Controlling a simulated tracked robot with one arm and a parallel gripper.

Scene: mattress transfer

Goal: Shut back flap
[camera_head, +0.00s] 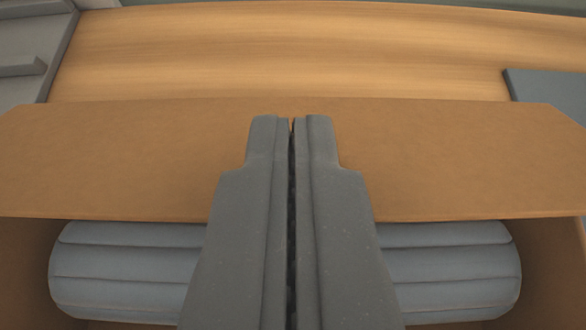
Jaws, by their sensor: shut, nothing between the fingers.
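The back flap (120,155) is a wide brown cardboard panel across the middle of the view. Its lower edge meets the box opening, and it spreads away from the opening toward the far side. The cardboard box (555,260) is open below it. A grey-blue ribbed rolled mattress (450,265) lies inside, its middle hidden behind my gripper. My gripper (291,120) is shut and empty, its fingertips over the middle of the flap near its far edge. I cannot tell whether the fingertips touch the flap.
A wooden surface (290,55) extends beyond the flap and looks clear in the middle. A grey structure (30,45) stands at the far left. A dark flat object (545,87) lies at the right.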

